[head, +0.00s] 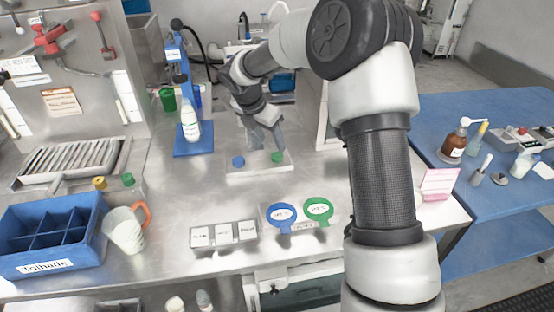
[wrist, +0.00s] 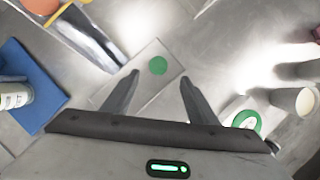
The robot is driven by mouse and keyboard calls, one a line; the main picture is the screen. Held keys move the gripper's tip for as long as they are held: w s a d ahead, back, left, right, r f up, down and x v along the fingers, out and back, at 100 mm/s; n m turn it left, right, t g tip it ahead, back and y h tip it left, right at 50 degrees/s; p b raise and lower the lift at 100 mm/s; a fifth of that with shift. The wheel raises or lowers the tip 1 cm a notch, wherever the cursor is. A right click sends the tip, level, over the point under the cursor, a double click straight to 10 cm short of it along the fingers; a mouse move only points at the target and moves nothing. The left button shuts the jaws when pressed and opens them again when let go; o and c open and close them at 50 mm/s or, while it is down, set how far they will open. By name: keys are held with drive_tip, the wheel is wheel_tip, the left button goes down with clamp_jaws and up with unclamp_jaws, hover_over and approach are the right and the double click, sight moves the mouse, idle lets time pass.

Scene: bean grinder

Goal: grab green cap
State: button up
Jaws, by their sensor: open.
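A small round green cap (head: 277,157) sits near the right end of a thin pale plate (head: 262,171) on the steel bench. A blue cap (head: 238,161) sits near the plate's left end. My gripper (head: 263,148) is above the plate, pointing down, open and empty. In the wrist view the green cap (wrist: 158,65) lies just beyond and between the two spread fingertips (wrist: 159,77), apart from both. The blue cap cannot be made out in the wrist view. A second green cap (head: 128,180) stands at the left of the bench.
A blue stand (head: 194,145) with a white bottle (head: 190,122) is left of the plate. Blue and green round tags (head: 318,208) and pale labelled blocks (head: 223,235) lie in front. A blue divided crate (head: 45,235) and a measuring jug (head: 124,232) are at the left.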

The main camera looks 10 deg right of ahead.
sight(276, 156)
drive_tip(key=b+x, duration=0.1)
drive_tip(key=x, duration=0.6)
drive_tip(key=shift+w+a+f+b, duration=0.1)
drive_tip(key=shift+w+f+b, duration=0.1)
drive_tip(key=shift+b, duration=0.1)
drive_tip(key=shift+s, duration=0.1)
drive_tip(key=shift+c, duration=0.5)
drive_tip(key=c, duration=1)
